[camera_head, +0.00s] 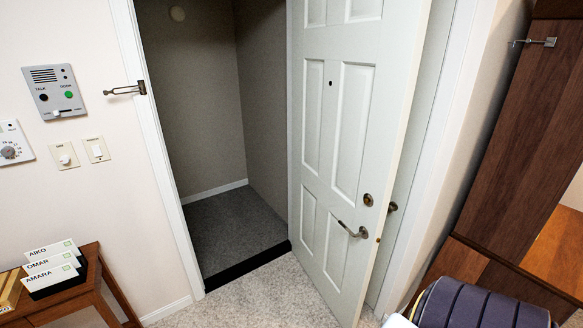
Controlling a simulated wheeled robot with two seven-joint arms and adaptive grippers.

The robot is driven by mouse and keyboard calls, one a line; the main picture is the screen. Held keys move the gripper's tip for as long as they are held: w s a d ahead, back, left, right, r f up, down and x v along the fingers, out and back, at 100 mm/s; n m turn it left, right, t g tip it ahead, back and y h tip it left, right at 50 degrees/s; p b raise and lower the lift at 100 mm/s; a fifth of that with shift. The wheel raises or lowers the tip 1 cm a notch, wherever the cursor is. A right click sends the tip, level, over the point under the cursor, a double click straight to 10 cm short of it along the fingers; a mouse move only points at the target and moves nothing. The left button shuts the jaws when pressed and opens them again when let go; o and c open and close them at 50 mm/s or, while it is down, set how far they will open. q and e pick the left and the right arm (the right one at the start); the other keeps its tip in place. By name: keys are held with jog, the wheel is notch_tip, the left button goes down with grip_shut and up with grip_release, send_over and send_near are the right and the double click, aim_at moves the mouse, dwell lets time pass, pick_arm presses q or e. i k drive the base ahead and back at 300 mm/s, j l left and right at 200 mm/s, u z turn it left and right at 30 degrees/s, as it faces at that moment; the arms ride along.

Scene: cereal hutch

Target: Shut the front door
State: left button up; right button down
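The white panelled front door (345,115) stands open into the room, angled toward me at the right of the doorway (205,110). Another knob (392,207) shows just past that edge. The doorway has a white frame (152,125) and a dark threshold (247,268). The door's lower end runs close to the bottom of the picture. Neither of my grippers shows in the head view.
A metal latch arm (125,89) is on the left frame, beside an intercom (55,92) and switches. A wooden table (105,290) with name cards stands lower left. A dark purple ribbed thing (480,305) and a wooden unit (520,150) are at right. Carpet (265,300) before the doorway is clear.

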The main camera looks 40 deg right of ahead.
aim_at(355, 63)
jog(key=k+l, duration=0.2)
jog(key=l, duration=0.3)
jog(key=k+l, duration=0.2)
jog(key=l, duration=0.35)
jog(key=k+l+z, duration=0.1)
jog(key=l, duration=0.4)
jog(key=k+l, duration=0.3)
jog(key=l, duration=0.25)
jog(key=k+l, duration=0.2)
jog(key=l, duration=0.3)
jog(key=k+l+z, duration=0.1)
jog(key=l, duration=0.45)
jog(key=k+l, duration=0.25)
jog(key=l, duration=0.3)
jog(key=k+l, duration=0.15)
jog(key=l, duration=0.35)
jog(key=k+z, duration=0.05)
